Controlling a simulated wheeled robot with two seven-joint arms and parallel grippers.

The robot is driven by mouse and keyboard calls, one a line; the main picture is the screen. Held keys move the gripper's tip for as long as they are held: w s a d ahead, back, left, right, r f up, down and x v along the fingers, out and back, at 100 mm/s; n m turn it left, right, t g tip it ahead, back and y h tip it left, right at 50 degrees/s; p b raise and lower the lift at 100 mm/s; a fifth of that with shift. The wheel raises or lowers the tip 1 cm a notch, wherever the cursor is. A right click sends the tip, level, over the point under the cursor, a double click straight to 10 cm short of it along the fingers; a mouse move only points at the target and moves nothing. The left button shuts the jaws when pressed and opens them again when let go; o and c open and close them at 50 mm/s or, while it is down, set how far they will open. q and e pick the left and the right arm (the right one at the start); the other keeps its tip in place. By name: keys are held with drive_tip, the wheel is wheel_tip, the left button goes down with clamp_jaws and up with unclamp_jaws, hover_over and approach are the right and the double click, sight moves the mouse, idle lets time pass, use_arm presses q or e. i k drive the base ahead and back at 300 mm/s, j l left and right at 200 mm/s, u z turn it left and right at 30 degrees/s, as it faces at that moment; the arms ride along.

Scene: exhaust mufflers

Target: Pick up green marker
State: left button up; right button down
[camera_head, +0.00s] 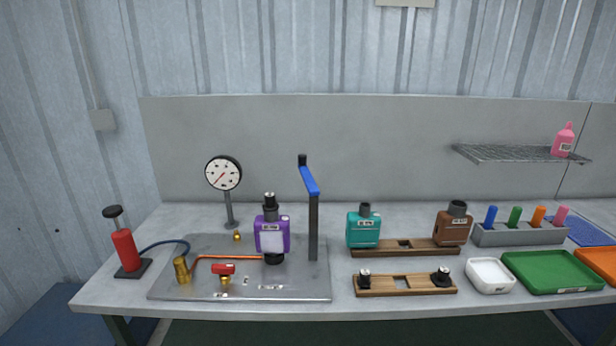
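The green marker (514,217) stands upright in a grey holder (520,236) at the right of the bench. A blue marker (490,216) stands to its left in the same holder. An orange marker (538,216) and a pink marker (560,216) stand to its right. Only the upper part of each marker shows; the lower ends are hidden in the holder. Neither of my grippers is in the head view.
In front of the holder are a white tray (490,287) and a green tray (553,272), with an orange tray (599,263) at the right edge. Wooden racks (405,289) with parts stand to the left. A wire shelf (513,153) with a pink bottle (563,141) hangs above.

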sight(516, 213)
drive_tip(key=z, duration=1.35)
drive_tip(key=i+l+u, duration=0.1)
drive_tip(key=i+l, duration=0.2)
drive_tip(key=i+l+u, duration=0.1)
drive_tip(key=i+l, duration=0.2)
drive_tip(key=i+l+u, duration=0.15)
drive_tip(key=i+l, duration=0.15)
drive_tip(key=i+l+u, duration=0.1)
drive_tip(key=i+l, duration=0.2)
drive_tip(key=i+l+u, duration=0.1)
drive_tip(key=i+l, duration=0.15)
drive_tip(key=l, duration=0.25)
drive_tip(key=i+l+u, duration=0.1)
drive_tip(key=i+l, duration=0.15)
drive_tip(key=l, duration=0.15)
drive_tip(key=i+l+u, duration=0.1)
drive_tip(key=i+l, duration=0.15)
drive_tip(key=l, duration=0.15)
drive_tip(key=i+l+u, duration=0.15)
drive_tip(key=l, duration=0.3)
